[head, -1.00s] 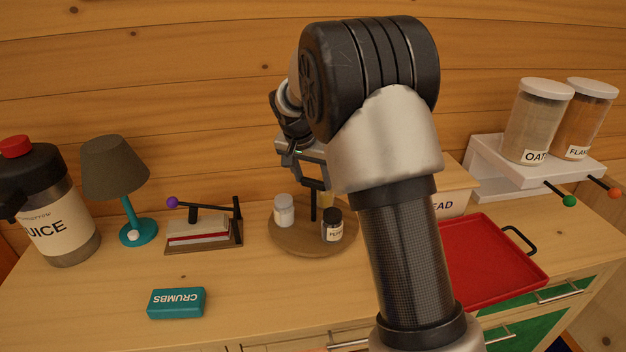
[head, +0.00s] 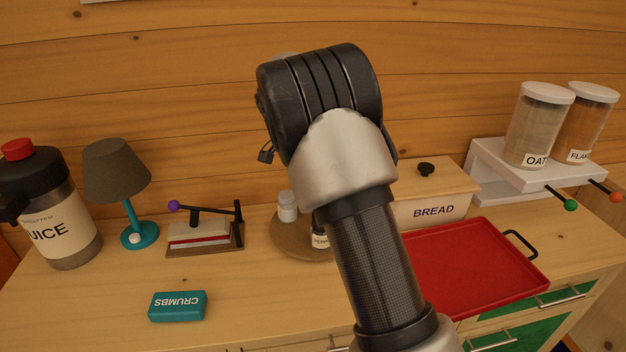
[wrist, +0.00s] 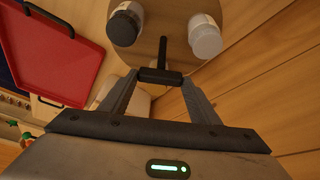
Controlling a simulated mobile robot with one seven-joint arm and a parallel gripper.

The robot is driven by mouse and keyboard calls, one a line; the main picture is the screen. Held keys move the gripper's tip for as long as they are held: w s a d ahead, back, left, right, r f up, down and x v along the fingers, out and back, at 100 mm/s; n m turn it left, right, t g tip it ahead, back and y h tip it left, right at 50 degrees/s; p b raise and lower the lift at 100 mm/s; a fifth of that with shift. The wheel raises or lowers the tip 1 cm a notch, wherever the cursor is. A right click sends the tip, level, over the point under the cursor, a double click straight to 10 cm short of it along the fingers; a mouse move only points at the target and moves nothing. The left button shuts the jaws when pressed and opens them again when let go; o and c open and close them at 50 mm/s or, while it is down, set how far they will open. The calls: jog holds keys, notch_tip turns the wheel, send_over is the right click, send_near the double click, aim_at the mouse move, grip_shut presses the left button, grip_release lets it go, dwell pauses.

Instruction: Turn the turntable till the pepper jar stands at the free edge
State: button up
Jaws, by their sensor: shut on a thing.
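The round wooden turntable (head: 287,243) stands on the counter, partly hidden by my arm in the head view. The pepper jar (head: 320,241), dark-lidded and labelled, stands at its front side, mostly hidden behind my arm there. In the wrist view the pepper jar (wrist: 123,27) is at the upper left. A white-lidded jar (head: 288,207) stands at the turntable's back left and shows at the upper right of the wrist view (wrist: 204,38). A dark upright handle (wrist: 163,54) rises from the turntable. My gripper (wrist: 160,76) is shut on its top; the head view hides this.
A bread box (head: 433,211) and red tray (head: 470,270) are to the right.

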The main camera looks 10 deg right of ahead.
dwell(0.4)
jog(key=o, duration=1.5)
jog(key=p+v, duration=0.1)
jog(key=v, duration=1.6)
jog(key=shift+w+a+r, duration=0.1)
jog(key=shift+a+r, duration=0.05)
jog(key=shift+a, duration=0.05)
